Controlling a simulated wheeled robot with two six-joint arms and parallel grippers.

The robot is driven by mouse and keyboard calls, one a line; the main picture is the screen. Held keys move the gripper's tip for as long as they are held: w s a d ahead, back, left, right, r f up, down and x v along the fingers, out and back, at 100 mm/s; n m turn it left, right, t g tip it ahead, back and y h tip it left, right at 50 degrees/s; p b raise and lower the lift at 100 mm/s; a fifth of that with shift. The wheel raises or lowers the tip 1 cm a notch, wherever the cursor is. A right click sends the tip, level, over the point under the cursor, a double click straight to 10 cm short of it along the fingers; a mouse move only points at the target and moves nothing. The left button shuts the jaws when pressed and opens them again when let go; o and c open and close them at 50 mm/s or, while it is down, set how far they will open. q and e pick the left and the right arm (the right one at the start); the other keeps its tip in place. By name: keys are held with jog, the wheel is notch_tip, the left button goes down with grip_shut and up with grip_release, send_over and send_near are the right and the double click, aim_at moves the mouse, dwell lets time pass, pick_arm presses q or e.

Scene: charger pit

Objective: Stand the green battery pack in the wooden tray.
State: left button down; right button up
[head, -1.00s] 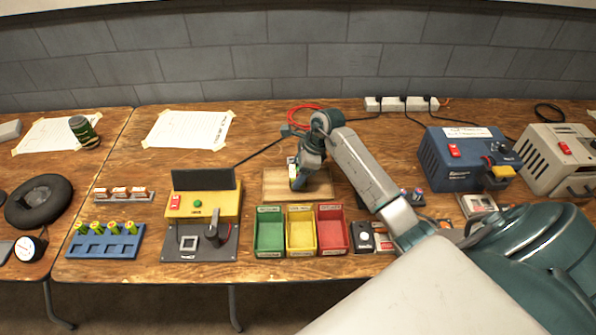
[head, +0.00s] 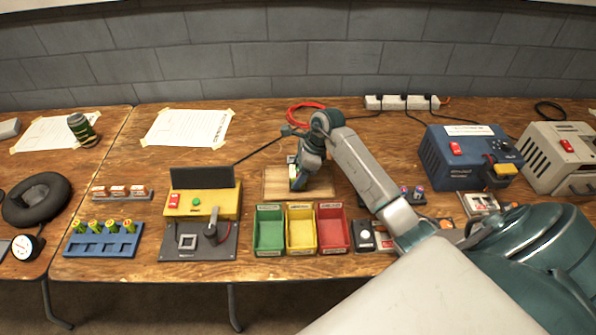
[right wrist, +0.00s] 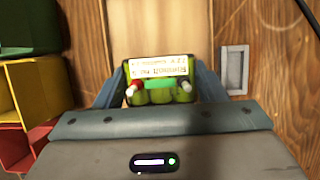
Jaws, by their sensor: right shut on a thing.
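The green battery pack (right wrist: 160,90), with a pale printed label and a red and a white terminal, is between the fingers of my right gripper (right wrist: 160,92) in the right wrist view. My right gripper (head: 297,184) is shut on it. In the head view the gripper points down over the light wooden tray (head: 272,183), behind the coloured bins. The pack is mostly hidden there by the gripper. I cannot tell whether its underside touches the tray floor. My left gripper is not in view.
Green (head: 269,240), yellow (head: 301,239) and red (head: 333,238) bins stand directly in front of the tray. A yellow tester (head: 215,204) stands to the left. A blue power unit (head: 462,160) stands at the right. A red cable loop (head: 304,106) lies behind.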

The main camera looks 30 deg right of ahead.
jog(key=shift+f+b, duration=0.25)
jog(key=shift+b, duration=0.15)
dwell(0.3)
jog(key=o, duration=1.3)
jog(key=shift+o, duration=0.2)
jog(key=shift+r+p, duration=1.6)
jog(key=shift+r, duration=1.9)
